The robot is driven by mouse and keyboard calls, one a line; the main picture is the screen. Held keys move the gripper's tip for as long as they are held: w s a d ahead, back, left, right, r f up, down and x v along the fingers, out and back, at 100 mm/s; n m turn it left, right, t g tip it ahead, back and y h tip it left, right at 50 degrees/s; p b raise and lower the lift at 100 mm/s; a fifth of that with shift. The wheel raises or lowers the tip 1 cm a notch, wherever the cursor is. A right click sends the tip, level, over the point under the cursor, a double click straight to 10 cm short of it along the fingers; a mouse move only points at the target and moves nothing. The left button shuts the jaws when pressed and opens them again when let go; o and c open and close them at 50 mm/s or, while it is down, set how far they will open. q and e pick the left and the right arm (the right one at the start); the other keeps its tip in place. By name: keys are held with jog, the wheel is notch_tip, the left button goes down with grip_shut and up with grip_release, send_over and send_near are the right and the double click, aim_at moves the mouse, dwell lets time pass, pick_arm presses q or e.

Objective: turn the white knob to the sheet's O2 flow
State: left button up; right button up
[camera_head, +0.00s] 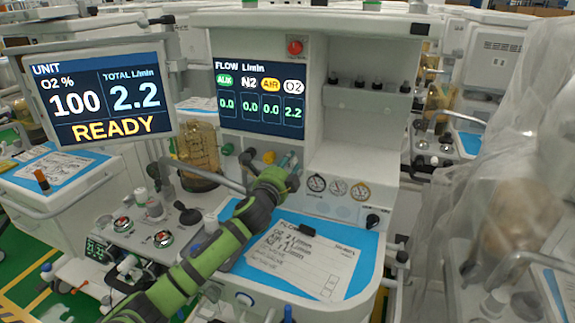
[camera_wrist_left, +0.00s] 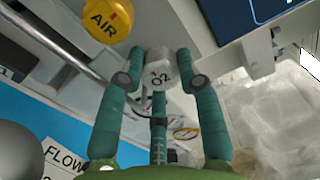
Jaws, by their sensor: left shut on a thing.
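The white knob (camera_wrist_left: 159,65), marked O2, is between the two fingers of my left gripper (camera_wrist_left: 160,80) in the left wrist view. The gripper is shut on it. In the head view my left gripper (camera_head: 287,163) is at the right end of the knob row and hides most of the white knob. The flow screen (camera_head: 260,98) reads O2 2.2, with the other three flows at 0.0. The sheet (camera_head: 300,265) lies on the blue mat; its O2 line seems to read 2 L/min. My right gripper is not in view.
The yellow AIR knob (camera_wrist_left: 108,18) is close left of my fingers. Three gauges (camera_head: 338,187) are right of the gripper. A left screen (camera_head: 102,98) reads O2 100%, total 2.2, READY. A clear plastic cover (camera_head: 500,180) drapes equipment at the right.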

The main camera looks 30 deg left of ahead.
pick_arm(q)
jog(key=o, duration=1.1)
jog(key=shift+d+f, duration=0.2)
jog(key=shift+o, duration=0.2)
jog(key=shift+r, duration=0.1)
jog(key=v, duration=1.2)
